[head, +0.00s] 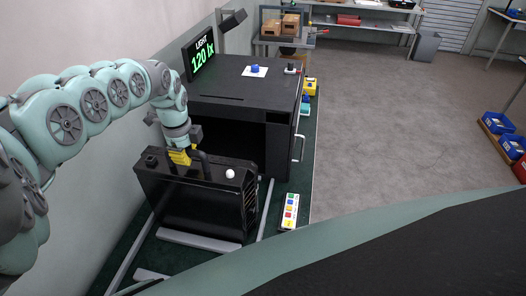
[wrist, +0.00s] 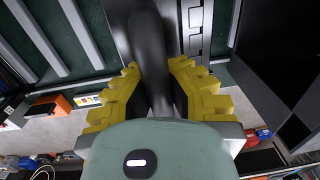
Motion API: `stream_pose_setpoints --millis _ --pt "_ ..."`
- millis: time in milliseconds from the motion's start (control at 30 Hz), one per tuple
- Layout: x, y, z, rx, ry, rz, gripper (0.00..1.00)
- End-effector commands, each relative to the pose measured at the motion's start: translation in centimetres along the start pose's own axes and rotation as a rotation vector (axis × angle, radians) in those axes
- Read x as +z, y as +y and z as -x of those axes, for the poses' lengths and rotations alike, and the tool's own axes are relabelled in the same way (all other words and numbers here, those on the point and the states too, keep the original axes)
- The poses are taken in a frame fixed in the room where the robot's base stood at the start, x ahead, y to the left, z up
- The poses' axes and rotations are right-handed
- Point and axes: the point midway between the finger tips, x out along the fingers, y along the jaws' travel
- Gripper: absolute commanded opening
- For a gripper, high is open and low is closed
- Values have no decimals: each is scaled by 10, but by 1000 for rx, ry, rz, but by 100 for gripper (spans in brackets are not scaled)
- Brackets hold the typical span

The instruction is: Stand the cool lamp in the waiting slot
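A black floodlight lamp (head: 200,212) stands upright at the left front in the head view, with cooling fins on its right end and a white knob on top. Its dark handle (wrist: 150,45) runs between my yellow fingers in the wrist view. My gripper (head: 180,157) is over the lamp's top, and in the wrist view (wrist: 157,85) its fingers close on both sides of the handle. Pale parallel rails (head: 198,240) lie on the green mat in front of and beside the lamp. I cannot tell whether the lamp's base touches the mat.
A black box chamber (head: 240,88) with an open front and a silver-handled door stands behind the lamp. A display (head: 200,53) reads LIGHT 120 lx. A strip with coloured buttons (head: 290,211) lies right of the lamp. Grey floor (head: 400,120) is free further right.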

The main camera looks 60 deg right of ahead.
Motion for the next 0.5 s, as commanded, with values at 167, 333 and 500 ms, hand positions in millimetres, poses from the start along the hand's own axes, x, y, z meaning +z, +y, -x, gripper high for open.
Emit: stream_pose_setpoints --millis 167,333,500 --pt "2 -2 1 -8 -4 1 0" --pt "2 -2 -1 -7 -4 1 0" --pt "2 -1 -2 -5 -3 1 0"
